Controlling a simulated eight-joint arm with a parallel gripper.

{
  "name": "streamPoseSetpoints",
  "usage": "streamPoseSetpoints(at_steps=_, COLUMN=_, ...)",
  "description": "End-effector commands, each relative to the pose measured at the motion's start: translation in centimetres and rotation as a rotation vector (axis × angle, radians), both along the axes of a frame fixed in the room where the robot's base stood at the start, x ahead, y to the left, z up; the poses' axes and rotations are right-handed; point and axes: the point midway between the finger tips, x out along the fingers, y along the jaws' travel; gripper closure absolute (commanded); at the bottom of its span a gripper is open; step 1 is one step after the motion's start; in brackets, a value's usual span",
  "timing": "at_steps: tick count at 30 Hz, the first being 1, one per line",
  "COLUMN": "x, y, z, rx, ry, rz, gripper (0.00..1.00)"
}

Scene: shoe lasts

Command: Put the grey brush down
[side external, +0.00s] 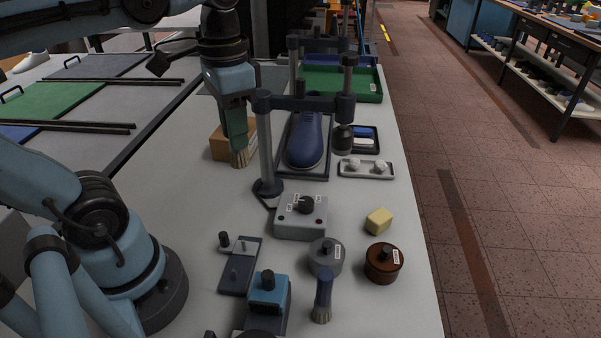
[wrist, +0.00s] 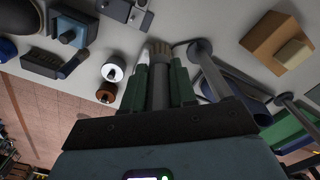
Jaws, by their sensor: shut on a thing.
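My gripper (side external: 236,138) points down over the bench, left of the press post, with its green fingers shut on the grey brush. The brush's pale bristles (side external: 239,159) stick out below the fingertips, close to the tan block; its handle is mostly hidden there. In the wrist view, the grey handle (wrist: 160,88) lies between the two green fingers, and the tan bristles point away from my gripper onto the pale bench top. The brush looks nearly upright. I cannot tell whether the bristles touch the bench (side external: 190,210).
A tan block (side external: 219,146) stands right behind the brush. A press post (side external: 266,150) and a blue shoe (side external: 305,140) are to the right. A grey control box (side external: 301,218), a grey tin (side external: 325,256) and a blue brush (side external: 322,296) stand nearer. The bench left of the control box is clear.

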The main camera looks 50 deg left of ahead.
Motion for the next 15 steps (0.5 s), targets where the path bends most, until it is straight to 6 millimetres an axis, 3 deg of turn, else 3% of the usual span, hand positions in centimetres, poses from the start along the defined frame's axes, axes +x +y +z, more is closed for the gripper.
streamPoseSetpoints(at_steps=8, x=2.2, y=-6.5, z=0.4, rx=0.0, ry=-0.001, rz=-0.3, gripper=1.0)
streamPoseSetpoints(at_steps=15, x=2.5, y=-14.0, z=0.5, rx=-0.001, ry=-0.001, rz=-0.6, gripper=1.0)
